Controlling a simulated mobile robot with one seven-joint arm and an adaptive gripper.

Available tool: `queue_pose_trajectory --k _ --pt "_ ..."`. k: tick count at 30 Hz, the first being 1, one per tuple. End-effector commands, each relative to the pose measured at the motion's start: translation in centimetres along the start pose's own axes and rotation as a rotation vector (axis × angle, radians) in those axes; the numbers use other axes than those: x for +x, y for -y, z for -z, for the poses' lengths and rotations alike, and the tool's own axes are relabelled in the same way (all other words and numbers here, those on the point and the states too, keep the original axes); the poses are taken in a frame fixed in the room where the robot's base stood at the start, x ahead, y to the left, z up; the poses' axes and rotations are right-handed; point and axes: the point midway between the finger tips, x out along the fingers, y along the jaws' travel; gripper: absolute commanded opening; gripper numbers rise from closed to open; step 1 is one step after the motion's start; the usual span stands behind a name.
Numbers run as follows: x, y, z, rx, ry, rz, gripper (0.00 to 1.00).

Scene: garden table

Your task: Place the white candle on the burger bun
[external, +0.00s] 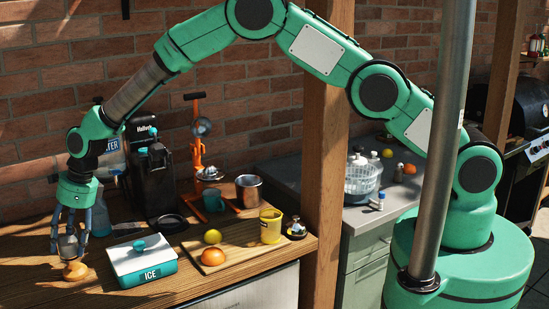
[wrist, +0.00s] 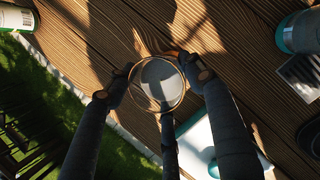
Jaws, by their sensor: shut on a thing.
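My gripper (external: 70,243) points straight down at the left end of the wooden table, its fingers shut around the candle (external: 68,247). In the wrist view my fingertips (wrist: 160,85) close around the candle's round rim, with a pale inside (wrist: 160,80). The burger bun (external: 75,271) is a small golden-brown round on the table, directly below the candle in the external view. The candle's lower end is close above or touching the bun; I cannot tell which. In the wrist view the bun is mostly hidden beneath the candle.
A white and teal ICE box (external: 142,262) stands just right of the bun. A water bottle (external: 112,157) and a black coffee machine (external: 150,175) stand behind. A cutting board (external: 245,256) holds fruit farther right. The table edge and grass (wrist: 60,100) lie left in the wrist view.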

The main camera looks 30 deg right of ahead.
Motion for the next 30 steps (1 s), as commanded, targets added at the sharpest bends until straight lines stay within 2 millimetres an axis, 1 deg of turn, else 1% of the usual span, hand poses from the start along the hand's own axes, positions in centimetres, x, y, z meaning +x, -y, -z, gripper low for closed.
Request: queue_pose_trajectory --k 11,14,22,30 --pt "0.0 0.1 -0.2 0.0 0.002 0.001 0.05" --pt "0.4 0.1 0.0 0.0 0.001 0.001 0.05" --pt "2.8 0.0 0.9 0.001 0.0 0.0 0.05" --pt "3.2 0.1 1.0 0.0 0.003 0.002 0.05"
